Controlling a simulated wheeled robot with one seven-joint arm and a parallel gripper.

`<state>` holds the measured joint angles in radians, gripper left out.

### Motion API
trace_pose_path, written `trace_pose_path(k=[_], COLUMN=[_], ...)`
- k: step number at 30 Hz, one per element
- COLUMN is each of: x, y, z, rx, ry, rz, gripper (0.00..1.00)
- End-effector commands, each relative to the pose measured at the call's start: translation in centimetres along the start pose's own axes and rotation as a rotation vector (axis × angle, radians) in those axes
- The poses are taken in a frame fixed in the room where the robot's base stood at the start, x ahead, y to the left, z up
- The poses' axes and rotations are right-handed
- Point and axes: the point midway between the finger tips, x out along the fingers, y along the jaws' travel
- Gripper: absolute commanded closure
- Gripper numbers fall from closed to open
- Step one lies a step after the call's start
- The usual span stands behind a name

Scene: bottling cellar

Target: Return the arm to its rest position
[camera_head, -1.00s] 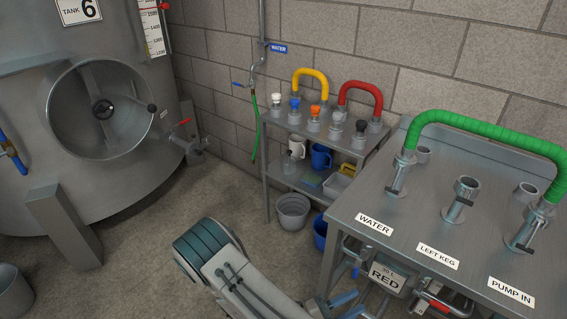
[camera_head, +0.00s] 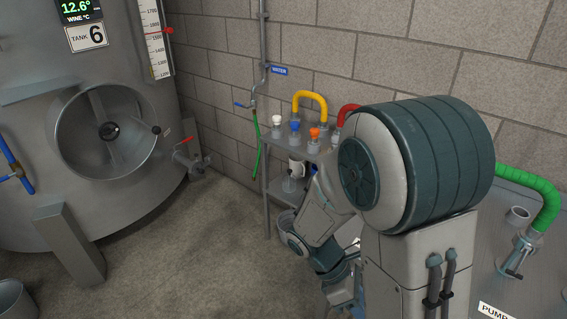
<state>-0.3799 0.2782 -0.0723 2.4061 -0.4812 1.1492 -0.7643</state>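My arm (camera_head: 415,165) is folded up close in front of the camera, with its large dark-teal joint over the right half of the view. A further part of my arm slopes down at its left, with more links (camera_head: 343,283) running to the bottom edge. My gripper's fingers do not show; they are either behind the arm or below the frame. Whether it holds anything cannot be seen.
The arm hides much of the steel table; its right part shows a green hose (camera_head: 530,192) and a PUMP IN label (camera_head: 495,312). Tank 6 (camera_head: 60,200) is at left; the floor (camera_head: 190,260) between is clear.

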Motion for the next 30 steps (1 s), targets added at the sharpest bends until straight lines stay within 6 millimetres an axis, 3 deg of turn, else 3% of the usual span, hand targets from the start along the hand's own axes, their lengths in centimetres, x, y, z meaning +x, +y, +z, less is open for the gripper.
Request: trace_pose_path(k=[18, 24, 30], x=[-11.1, -13.2, -13.7], y=[-4.5, -5.4, -5.6], z=[7.7, 9.4, 9.7], rx=[1.16, 1.365, 1.417], ry=[0.812, 0.975, 1.018], rz=[-0.015, -0.053, -0.067], gripper=[0.63, 0.63, 0.63])
